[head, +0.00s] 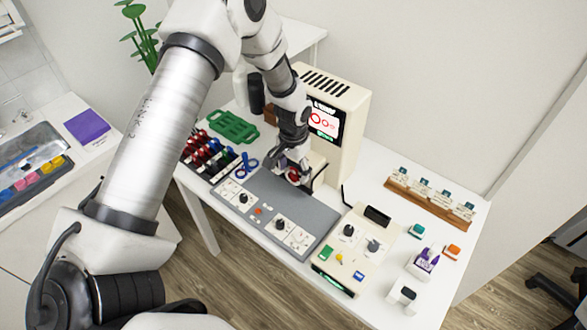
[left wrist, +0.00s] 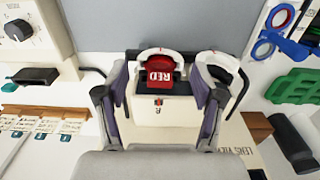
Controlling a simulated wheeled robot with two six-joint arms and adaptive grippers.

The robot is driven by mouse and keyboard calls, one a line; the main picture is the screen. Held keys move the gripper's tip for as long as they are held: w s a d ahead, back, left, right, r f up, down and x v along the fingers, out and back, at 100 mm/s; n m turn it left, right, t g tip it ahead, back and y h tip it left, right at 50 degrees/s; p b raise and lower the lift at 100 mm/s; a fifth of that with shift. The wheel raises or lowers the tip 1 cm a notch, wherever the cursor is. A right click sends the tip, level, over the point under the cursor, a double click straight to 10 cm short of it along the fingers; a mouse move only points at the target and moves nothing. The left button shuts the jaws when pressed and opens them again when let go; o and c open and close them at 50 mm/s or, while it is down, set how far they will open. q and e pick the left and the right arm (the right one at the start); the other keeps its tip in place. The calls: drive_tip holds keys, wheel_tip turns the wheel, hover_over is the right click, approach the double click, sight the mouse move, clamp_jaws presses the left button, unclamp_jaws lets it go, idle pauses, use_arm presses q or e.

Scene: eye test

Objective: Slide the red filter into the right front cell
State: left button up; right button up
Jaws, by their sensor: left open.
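The red filter (left wrist: 158,70) shows its red tab marked RED in the left wrist view. It stands at the ring-shaped cell over the white block marked R (left wrist: 180,112); whether it is fully seated I cannot tell. A second ring-shaped cell (left wrist: 222,66) beside it shows no coloured tab. My left gripper (head: 292,168) is open, with one finger on each side of the red tab and a gap on both sides. In the head view the red filter (head: 294,175) is partly hidden by the gripper. My right gripper is not in view.
The cream machine with a lit screen (head: 325,118) stands close behind the gripper. A rack of coloured lenses (head: 207,157), blue rings (head: 246,166) and a green tray (head: 233,127) are left. A knob box (head: 350,248) and wooden card rack (head: 430,202) are right. The grey mat (head: 262,200) has free room.

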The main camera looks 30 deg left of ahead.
use_arm(q)
wheel_tip(320, 180, up, 12)
idle(0.4)
idle(0.4)
